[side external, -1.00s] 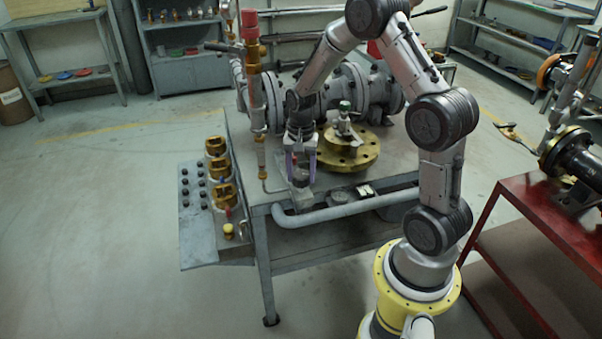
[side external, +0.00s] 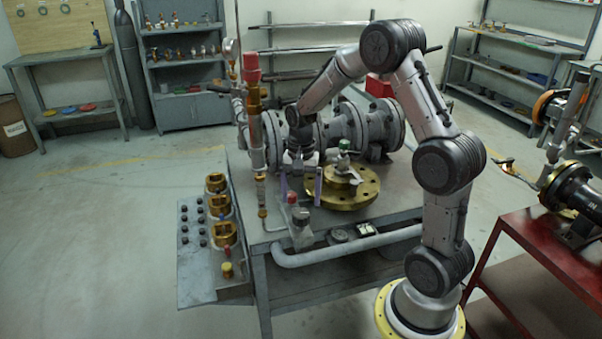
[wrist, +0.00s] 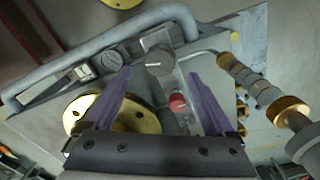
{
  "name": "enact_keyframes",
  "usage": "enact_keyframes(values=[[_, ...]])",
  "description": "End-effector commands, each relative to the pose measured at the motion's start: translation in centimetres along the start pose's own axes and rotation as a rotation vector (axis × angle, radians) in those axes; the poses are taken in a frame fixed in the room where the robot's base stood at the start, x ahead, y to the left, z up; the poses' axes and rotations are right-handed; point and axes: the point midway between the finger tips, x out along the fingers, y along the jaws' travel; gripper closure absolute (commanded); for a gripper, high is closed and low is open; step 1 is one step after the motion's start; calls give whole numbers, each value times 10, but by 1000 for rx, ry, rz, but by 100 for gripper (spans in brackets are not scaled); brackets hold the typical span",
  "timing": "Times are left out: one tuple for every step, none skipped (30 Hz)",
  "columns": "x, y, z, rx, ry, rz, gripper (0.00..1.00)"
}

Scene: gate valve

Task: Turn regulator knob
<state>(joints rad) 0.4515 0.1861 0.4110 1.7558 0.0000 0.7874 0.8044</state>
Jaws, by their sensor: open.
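A small grey round knob (wrist: 159,62), which looks like the regulator knob, shows in the wrist view beside a smaller red knob (wrist: 178,102). In the side view the grey knob (side external: 300,216) is near the table's front edge, with the red one (side external: 292,198) just behind it. My gripper (side external: 300,199) is above and slightly behind the grey knob. Its purple fingers are spread wide and hold nothing. In the wrist view my gripper (wrist: 160,72) has the grey knob between and beyond its fingertips. Contact is not visible.
A brass flange (side external: 345,192) with a green-topped fitting is just right of my gripper. A tall gauge pipe (side external: 255,120) with a red cap stands left. A grey pipe (side external: 345,247) runs along the table front. Brass valves (side external: 222,230) line the left panel.

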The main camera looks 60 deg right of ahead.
Motion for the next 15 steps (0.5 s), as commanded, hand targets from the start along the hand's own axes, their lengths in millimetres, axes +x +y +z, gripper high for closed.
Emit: enact_keyframes(values=[[-13, -1, -1, 0, 4, -4, 11], [-20, -1, -1, 0, 4, -4, 11], [-28, -1, -1, 0, 4, -4, 11], [-34, -1, -1, 0, 4, -4, 11], [-40, -1, -1, 0, 3, -3, 11], [-48, -1, -1, 0, 4, -4, 11], [-53, -1, -1, 0, 3, -3, 11], [-57, 0, 0, 0, 3, -3, 11], [-63, -1, 0, 0, 2, -2, 11], [-66, -1, -1, 0, 2, -2, 11], [-70, -1, 0, 0, 1, -2, 11], [-74, -1, 0, 0, 2, -2, 11], [-76, 0, 0, 0, 1, -1, 11], [-78, 0, 0, 0, 0, 0, 11], [-80, 0, 0, 0, 0, 0, 11]])
